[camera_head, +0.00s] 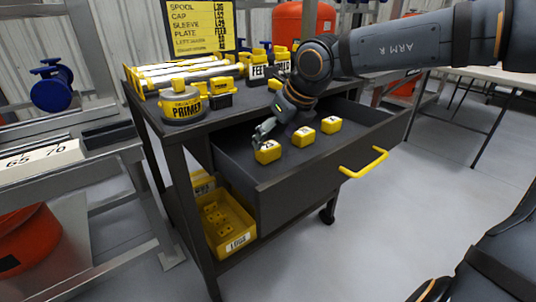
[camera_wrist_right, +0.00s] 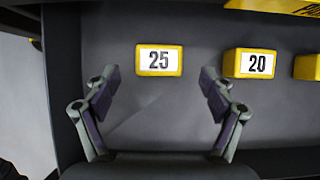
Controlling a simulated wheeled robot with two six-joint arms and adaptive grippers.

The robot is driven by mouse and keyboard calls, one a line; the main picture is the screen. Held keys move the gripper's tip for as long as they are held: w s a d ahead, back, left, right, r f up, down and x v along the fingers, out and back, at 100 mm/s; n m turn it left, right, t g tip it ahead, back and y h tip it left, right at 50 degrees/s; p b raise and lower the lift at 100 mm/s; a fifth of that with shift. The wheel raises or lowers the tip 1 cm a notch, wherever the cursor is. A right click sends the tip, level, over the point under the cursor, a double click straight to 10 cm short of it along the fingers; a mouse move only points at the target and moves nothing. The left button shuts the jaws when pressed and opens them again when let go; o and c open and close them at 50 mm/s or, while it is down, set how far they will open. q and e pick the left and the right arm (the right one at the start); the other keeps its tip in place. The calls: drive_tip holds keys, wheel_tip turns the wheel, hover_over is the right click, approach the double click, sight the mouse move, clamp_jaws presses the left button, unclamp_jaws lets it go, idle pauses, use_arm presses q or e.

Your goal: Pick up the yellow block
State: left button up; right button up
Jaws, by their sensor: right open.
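Three yellow blocks lie in a row in the open drawer (camera_head: 232,150). The left block (camera_head: 268,152) reads 25 in the right wrist view (camera_wrist_right: 159,60). The middle block (camera_head: 303,137) reads 20 there (camera_wrist_right: 250,63). The third block (camera_head: 331,125) is cut off at the right edge of the wrist view (camera_wrist_right: 308,67). My right gripper (camera_head: 264,131) reaches down into the drawer at the left block. In the wrist view its fingers (camera_wrist_right: 160,82) are spread and empty, with the 25 block just beyond the tips, between their lines. My left gripper is out of view.
The dark cart top (camera_head: 225,108) above the drawer carries a yellow PRIMER can (camera_head: 181,103), yellow tubes and several yellow boxes. A yellow handle (camera_head: 364,163) fronts the drawer. A yellow bin (camera_head: 230,228) sits below.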

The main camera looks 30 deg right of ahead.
sight(269, 145)
drive_tip(key=b+x, duration=0.2)
drive_tip(key=x, duration=0.3)
drive_tip(key=shift+f, duration=0.1)
drive_tip(key=c, duration=1.3)
